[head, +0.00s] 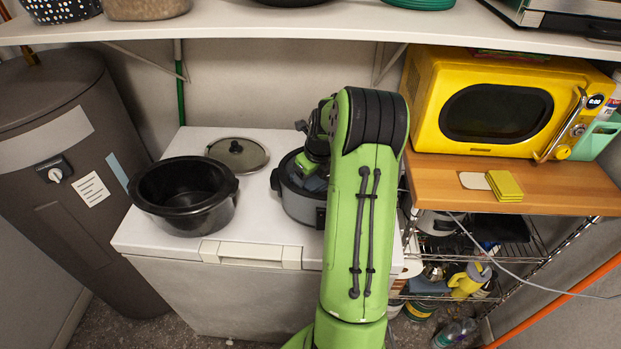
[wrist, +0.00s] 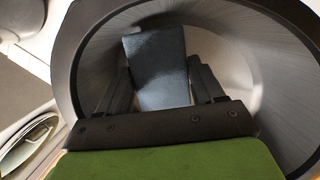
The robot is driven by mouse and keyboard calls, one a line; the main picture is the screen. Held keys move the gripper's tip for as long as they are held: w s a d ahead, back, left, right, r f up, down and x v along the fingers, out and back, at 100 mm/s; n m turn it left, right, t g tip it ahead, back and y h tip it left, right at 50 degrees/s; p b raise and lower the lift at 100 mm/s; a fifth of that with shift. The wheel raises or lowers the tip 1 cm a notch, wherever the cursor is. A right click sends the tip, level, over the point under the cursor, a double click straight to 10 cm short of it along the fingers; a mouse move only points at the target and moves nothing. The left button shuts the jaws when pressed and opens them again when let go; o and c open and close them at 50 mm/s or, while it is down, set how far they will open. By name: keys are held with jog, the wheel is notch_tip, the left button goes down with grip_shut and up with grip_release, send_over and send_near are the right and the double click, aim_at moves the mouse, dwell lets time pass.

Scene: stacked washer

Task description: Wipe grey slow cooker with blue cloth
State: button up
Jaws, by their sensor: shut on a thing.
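The grey slow cooker (head: 299,203) stands on the white chest top, its right side hidden behind my green arm. In the wrist view its dark rim (wrist: 66,62) and ribbed grey inner wall (wrist: 272,75) surround my gripper (wrist: 160,82). My gripper is shut on the blue cloth (wrist: 156,55), which stands out flat between the two dark fingers. The cloth is inside the cooker's opening; whether it touches the wall or bottom, I cannot tell. In the head view my gripper is over the cooker, mostly hidden by my arm.
A black pot (head: 185,200) and a glass lid (head: 238,153) lie to the left on the white chest (head: 255,234). A yellow microwave (head: 497,103) and yellow sponges (head: 504,186) are on a wooden shelf at right. A white shelf (head: 300,22) hangs above; a grey tank (head: 62,150) stands left.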

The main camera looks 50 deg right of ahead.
jog(key=shift+r+p, duration=0.3)
jog(key=shift+r, duration=0.45)
jog(key=shift+d+r, duration=0.1)
notch_tip(320, 180, up, 3)
jog(key=p, duration=0.3)
jog(key=shift+s+d, duration=0.1)
